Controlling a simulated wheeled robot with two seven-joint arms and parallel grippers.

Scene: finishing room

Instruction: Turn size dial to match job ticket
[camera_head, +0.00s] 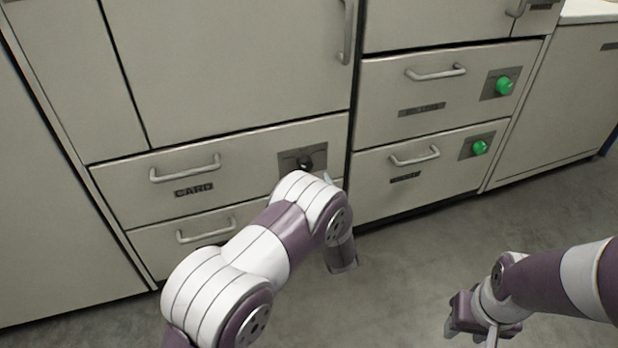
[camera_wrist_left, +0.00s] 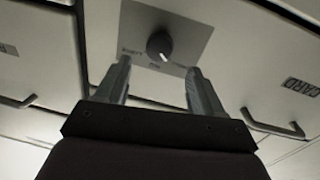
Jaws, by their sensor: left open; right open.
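The size dial is a dark round knob (camera_head: 305,162) on a grey plate (camera_head: 290,158) at the right end of the drawer front marked CARD. In the left wrist view the knob (camera_wrist_left: 159,45) has a pale pointer line, and small lettering surrounds it on the plate (camera_wrist_left: 185,30). My left gripper (camera_wrist_left: 160,84) is open, its two fingers on either side below the knob, not visibly touching it. In the head view my left arm hides most of that gripper. My right gripper (camera_head: 487,327) is open and empty, low at the right, away from the cabinets. I see no job ticket.
Two drawers to the right carry green knobs (camera_head: 504,85) (camera_head: 479,147). Bar handles (camera_head: 185,168) (camera_head: 436,72) stick out from the drawer fronts. The grey floor (camera_head: 410,270) between my arms is clear.

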